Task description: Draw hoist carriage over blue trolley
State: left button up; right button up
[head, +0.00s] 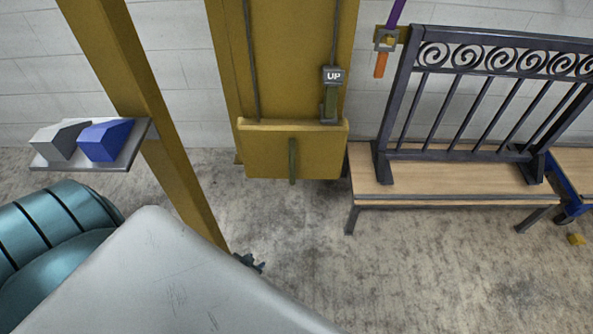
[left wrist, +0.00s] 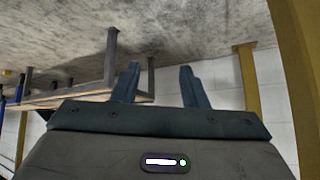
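The blue trolley (head: 570,192) shows only in part at the right edge of the head view, its blue frame beside a wood-topped bench. I cannot tell for sure which part is the hoist carriage. A purple strap (head: 396,14) hangs from above to a grey clasp with an orange grip (head: 381,64), left of the scroll gate (head: 480,100). My left gripper (head: 250,262) is low, mostly hidden behind my grey arm link. In the left wrist view its two fingers (left wrist: 160,83) stand apart with nothing between them. My right gripper is not in view.
The gate stands on a wooden bench (head: 440,178). A yellow column with an "UP" label (head: 334,76) and a yellow box (head: 265,155) stands left of it. Grey and blue wedges (head: 103,140) sit on a shelf by a yellow post (head: 150,100). The middle floor is clear.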

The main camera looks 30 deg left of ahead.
pick_arm(q)
jog(key=w+a+r+t+b, duration=0.15)
jog(key=w+r+t, duration=0.35)
jog(key=w+r, duration=0.5)
jog(key=t+h+b, duration=0.1)
jog(key=t+b, duration=0.1)
jog(key=t, duration=0.3)
send_near(290, 169)
jog(key=w+b, duration=0.2)
jog(key=w, duration=0.4)
jog(key=shift+w+r, duration=0.15)
jog(key=w+b, duration=0.3)
jog(key=w, duration=0.1)
jog(key=shift+w+d, duration=0.1)
jog(key=shift+w, duration=0.1)
jog(key=shift+w+r+b, duration=0.1)
jog(key=shift+w+b, duration=0.15)
jog(key=shift+b, duration=0.1)
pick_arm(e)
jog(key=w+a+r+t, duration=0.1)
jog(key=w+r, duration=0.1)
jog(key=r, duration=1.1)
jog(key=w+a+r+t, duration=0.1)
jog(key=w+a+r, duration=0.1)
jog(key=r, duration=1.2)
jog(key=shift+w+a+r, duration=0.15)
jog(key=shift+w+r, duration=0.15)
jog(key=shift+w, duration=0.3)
pick_arm(q)
grip_shut()
